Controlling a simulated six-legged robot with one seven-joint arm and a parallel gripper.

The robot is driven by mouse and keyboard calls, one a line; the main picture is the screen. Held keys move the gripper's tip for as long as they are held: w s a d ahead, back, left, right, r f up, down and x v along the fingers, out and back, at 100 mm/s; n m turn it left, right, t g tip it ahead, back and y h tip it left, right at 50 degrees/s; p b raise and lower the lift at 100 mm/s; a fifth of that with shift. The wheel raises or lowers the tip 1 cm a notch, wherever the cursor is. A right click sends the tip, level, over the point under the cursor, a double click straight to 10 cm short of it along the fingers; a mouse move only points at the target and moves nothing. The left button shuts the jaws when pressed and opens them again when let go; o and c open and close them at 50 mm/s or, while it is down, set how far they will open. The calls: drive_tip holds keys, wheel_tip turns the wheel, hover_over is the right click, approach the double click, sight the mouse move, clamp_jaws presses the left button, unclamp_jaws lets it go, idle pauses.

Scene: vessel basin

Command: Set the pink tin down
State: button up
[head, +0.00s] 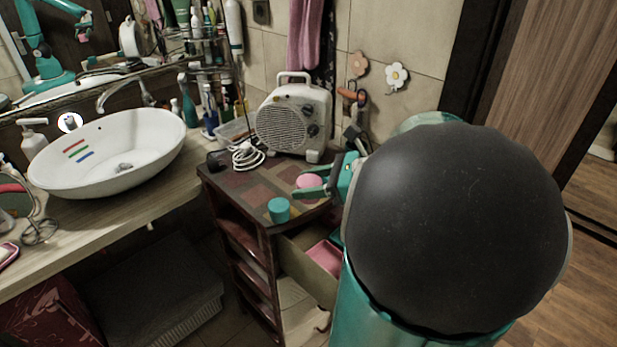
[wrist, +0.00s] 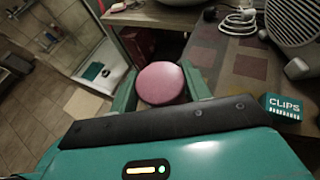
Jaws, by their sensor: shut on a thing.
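The pink tin (head: 309,182) is round and sits between the fingers of my gripper (head: 318,183) at the right part of the small cabinet's top (head: 245,190). In the wrist view the pink tin (wrist: 161,83) shows its flat round face, with a green finger on each side of it. My gripper (wrist: 163,95) is shut on it. I cannot tell whether the tin touches the cabinet top or is held just above it.
A fan heater (head: 293,118) and a coiled white cable (head: 247,155) are at the back. An open drawer (head: 312,262) is below. The patterned top's middle is clear.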

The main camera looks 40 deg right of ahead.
drive_tip(key=shift+s+a+r, duration=0.25)
drive_tip(key=shift+s+a, duration=0.1)
drive_tip(key=shift+s, duration=0.1)
drive_tip(key=w+a+f+m+h, duration=0.1)
drive_tip(key=w+a+f, duration=0.1)
drive_tip(key=w+a, duration=0.5)
drive_tip(key=w+a+f+h, duration=0.1)
drive_tip(key=w+a+f, duration=0.2)
drive_tip(key=w, duration=0.7)
drive_tip(key=w+a+f+m+t+h, duration=0.1)
drive_tip(key=w+a+f, duration=0.4)
drive_tip(key=a+f, duration=0.5)
drive_tip(key=shift+a+m, duration=0.5)
drive_tip(key=shift+a, duration=0.6)
drive_tip(key=shift+w+r, duration=0.1)
drive_tip(key=shift+w, duration=0.05)
